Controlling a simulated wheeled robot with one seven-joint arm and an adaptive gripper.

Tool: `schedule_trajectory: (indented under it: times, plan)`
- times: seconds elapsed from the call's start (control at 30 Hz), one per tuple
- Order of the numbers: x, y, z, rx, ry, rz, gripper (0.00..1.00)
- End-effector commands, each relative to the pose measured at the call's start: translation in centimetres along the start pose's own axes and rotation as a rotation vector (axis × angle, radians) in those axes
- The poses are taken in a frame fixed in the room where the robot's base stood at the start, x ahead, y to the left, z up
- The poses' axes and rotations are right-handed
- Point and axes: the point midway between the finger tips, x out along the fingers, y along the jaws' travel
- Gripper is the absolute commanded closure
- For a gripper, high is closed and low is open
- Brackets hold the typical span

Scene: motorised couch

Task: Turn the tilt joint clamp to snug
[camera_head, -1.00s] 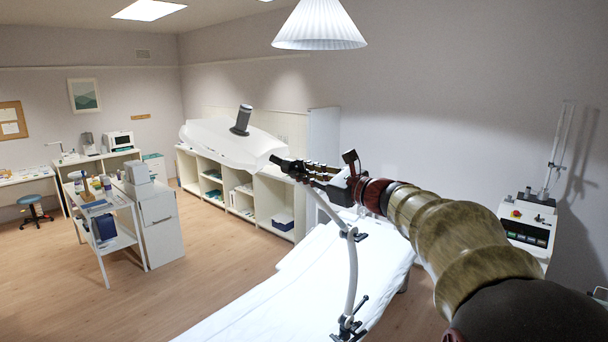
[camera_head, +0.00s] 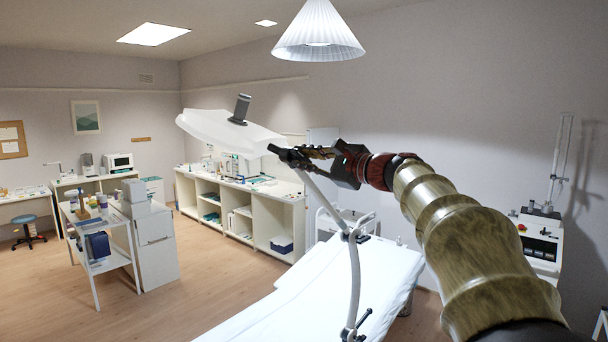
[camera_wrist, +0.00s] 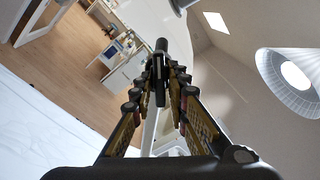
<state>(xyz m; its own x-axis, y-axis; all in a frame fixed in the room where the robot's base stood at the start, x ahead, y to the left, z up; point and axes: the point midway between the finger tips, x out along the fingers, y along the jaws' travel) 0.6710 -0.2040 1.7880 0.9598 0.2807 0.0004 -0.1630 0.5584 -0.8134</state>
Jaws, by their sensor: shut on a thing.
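The tilt joint clamp (camera_head: 281,151) is a dark lever-like part beside the near end of the white lamp head (camera_head: 222,128), at the top of a grey bent tube (camera_head: 354,265). My gripper (camera_head: 306,153) reaches it from the right and is shut on it. In the wrist view, the dark clamp (camera_wrist: 161,58) stands between the fingertips of my gripper (camera_wrist: 161,88). The fingers hide part of the clamp. A dark cylinder (camera_head: 241,108) stands on top of the lamp head, which is tilted.
The couch (camera_head: 320,290) with a white cover lies below my arm. A pleated hanging lampshade (camera_head: 318,32) is above my gripper; it also shows in the wrist view (camera_wrist: 292,78). Open shelving (camera_head: 240,210) stands behind, a trolley (camera_head: 100,250) at left. Floor between them is clear.

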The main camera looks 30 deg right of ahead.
Motion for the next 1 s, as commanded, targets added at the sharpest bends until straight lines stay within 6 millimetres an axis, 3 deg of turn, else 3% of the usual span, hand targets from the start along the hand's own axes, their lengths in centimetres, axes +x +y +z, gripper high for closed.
schedule_trajectory:
  times: [0.3, 0.8, 0.83, 1.0]
  plan:
    - [0.05, 0.14, -0.14, -0.114, 0.000, 0.003, 1.00]
    - [0.04, 0.00, -0.02, -0.132, 0.000, 0.002, 1.00]
    - [0.04, 0.00, -0.02, -0.132, 0.000, 0.002, 0.83]
    - [0.03, -0.02, -0.01, -0.132, 0.000, 0.002, 0.73]
